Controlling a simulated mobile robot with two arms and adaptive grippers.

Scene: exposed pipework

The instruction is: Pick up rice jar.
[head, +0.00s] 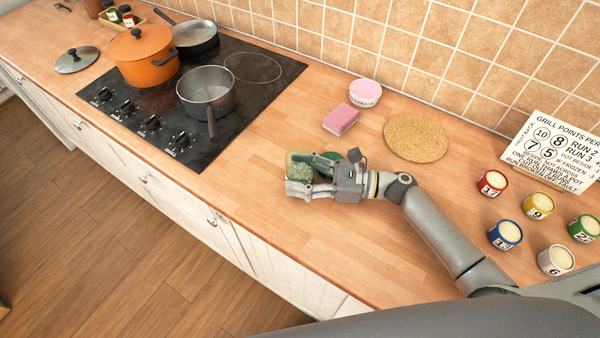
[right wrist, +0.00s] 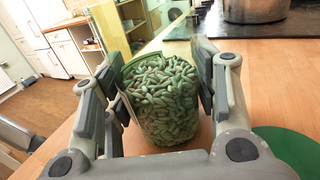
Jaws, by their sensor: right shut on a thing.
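The rice jar (head: 299,158) is a small greenish jar full of pale green grains. In the head view only its top and a bit of its side show between the fingers. In the right wrist view the jar (right wrist: 162,98) stands between the two finger pads, with its grains plainly visible. My right gripper (head: 299,178) is shut on it, low over the front part of the worktop. The fingers (right wrist: 160,105) flank it on both sides. Whether its base touches the worktop is hidden. My left gripper is not in view.
A green disc (right wrist: 290,145) lies beside the jar. A pink sponge (head: 341,119), a pink bowl (head: 365,93) and a cork mat (head: 416,137) are behind. Several numbered pots (head: 505,235) and a sign (head: 550,150) stand right. A steel saucepan (head: 206,93) is on the hob.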

